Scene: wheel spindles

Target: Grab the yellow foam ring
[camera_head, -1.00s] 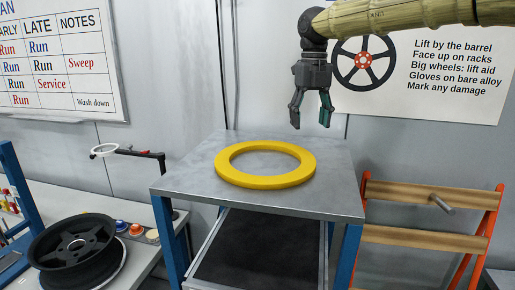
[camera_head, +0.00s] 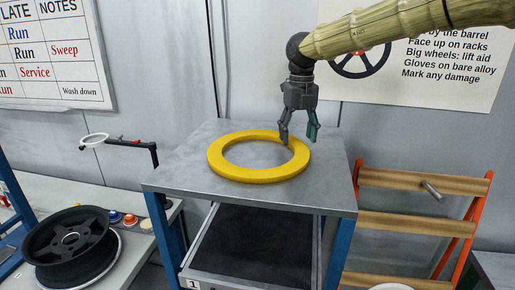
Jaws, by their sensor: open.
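The yellow foam ring (camera_head: 230,168) lies flat on the grey metal table top (camera_head: 190,190). My gripper (camera_head: 299,140) is open and points downward. In the picture its fingertips overlap the right rear part of the ring's band. I cannot tell the exact height of the fingertips above the ring. No contact with the ring is clear, and the gripper holds nothing.
Below the table top is a dark-lined drawer or shelf (camera_head: 255,245). A black wheel rim (camera_head: 72,240) sits on a bench at left, near a jointed lamp-like arm (camera_head: 128,144). A wood-and-orange rack (camera_head: 410,220) stands at right. The table top around the ring is clear.

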